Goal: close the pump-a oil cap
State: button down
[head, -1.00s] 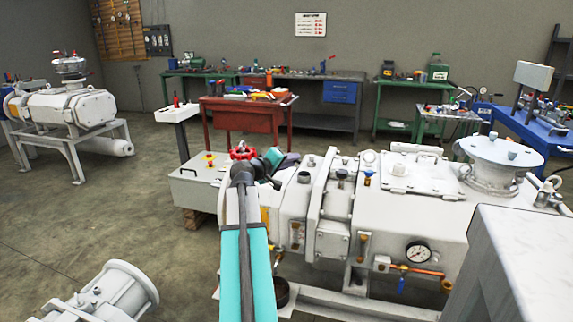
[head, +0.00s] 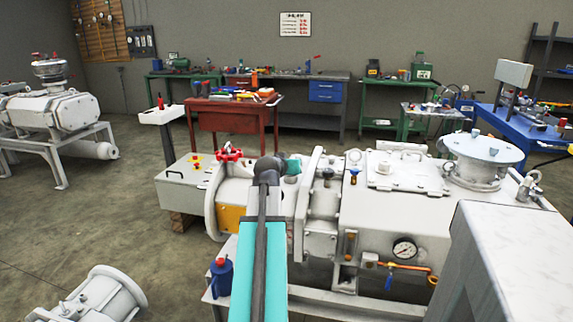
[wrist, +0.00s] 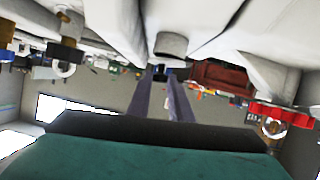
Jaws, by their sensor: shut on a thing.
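The near white pump (head: 385,215) fills the middle of the head view. My arm reaches over its left part, and my teal gripper body (head: 292,167) shows only in part there; its fingers are hidden. In the wrist view, the two dark fingers of my gripper (wrist: 161,82) point away from the camera, shut on a small dark thing (wrist: 159,73), which I take to be the oil cap. Its shape is too small to make out. A short grey cylindrical stub (wrist: 171,46) on the white pump body appears just above the fingertips; I cannot tell whether they touch.
A red handwheel (head: 229,155) stands left of my wrist; it also shows in the wrist view (wrist: 285,115). A blue oil can (head: 221,276) is low beside my arm. A pressure gauge (head: 404,249) and a grey block (head: 515,260) lie right. Floor at left is mostly open.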

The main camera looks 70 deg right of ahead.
jog(key=shift+s+d+f+m+t, duration=0.1)
jog(key=shift+s+f+m+t, duration=0.05)
jog(key=shift+s+m+t, duration=0.3)
jog(key=shift+w, duration=0.1)
jog(key=c, duration=1.6)
grip_release()
jog(key=shift+f, duration=0.1)
jog(key=shift+b+v, duration=3.55)
jog(key=shift+v, duration=3.3)
jog(key=shift+w, duration=0.15)
